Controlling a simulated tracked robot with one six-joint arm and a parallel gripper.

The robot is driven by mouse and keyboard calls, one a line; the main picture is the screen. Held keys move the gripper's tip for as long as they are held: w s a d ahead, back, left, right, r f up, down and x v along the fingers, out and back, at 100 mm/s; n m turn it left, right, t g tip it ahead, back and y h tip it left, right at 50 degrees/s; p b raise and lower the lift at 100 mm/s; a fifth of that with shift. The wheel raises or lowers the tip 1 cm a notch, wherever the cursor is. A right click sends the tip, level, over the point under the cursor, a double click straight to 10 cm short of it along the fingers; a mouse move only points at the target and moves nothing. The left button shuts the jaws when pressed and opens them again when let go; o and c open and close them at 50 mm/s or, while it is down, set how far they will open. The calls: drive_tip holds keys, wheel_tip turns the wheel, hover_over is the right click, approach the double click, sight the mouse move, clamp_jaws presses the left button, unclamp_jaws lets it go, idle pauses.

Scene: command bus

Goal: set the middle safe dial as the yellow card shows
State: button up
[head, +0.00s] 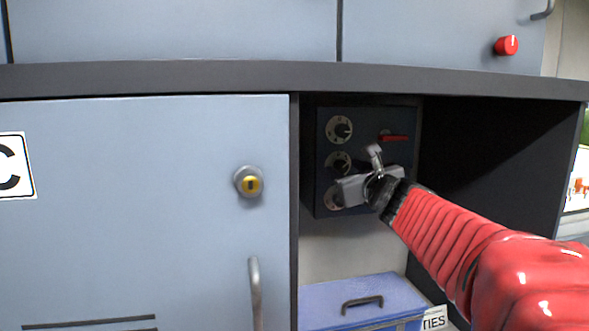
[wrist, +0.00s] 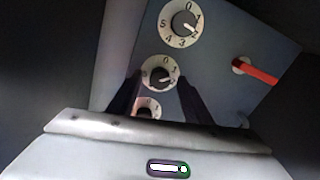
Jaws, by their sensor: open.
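The dark safe (head: 368,125) hangs in the open bay with three white-ringed dials in a column. The middle dial (head: 338,161) is partly behind my gripper in the head view. In the wrist view the middle dial (wrist: 159,73) lies between my two dark fingertips; its pointer is at the lower right, below the 1, its exact number unclear. My gripper (wrist: 160,80) is open, its fingers on either side of that dial; I cannot tell whether they touch it. The yellow card is not in view.
The top dial (wrist: 184,22) is clear, and the bottom dial (wrist: 148,110) is partly hidden by my gripper. A red handle (head: 395,138) sits right of the dials. A blue box (head: 365,300) stands below. A cabinet door (head: 140,240) is close on the left; the bay is empty to the right.

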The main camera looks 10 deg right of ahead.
drive_tip(key=shift+w, duration=0.45)
drive_tip(key=shift+c, duration=0.6)
drive_tip(key=c, duration=0.9)
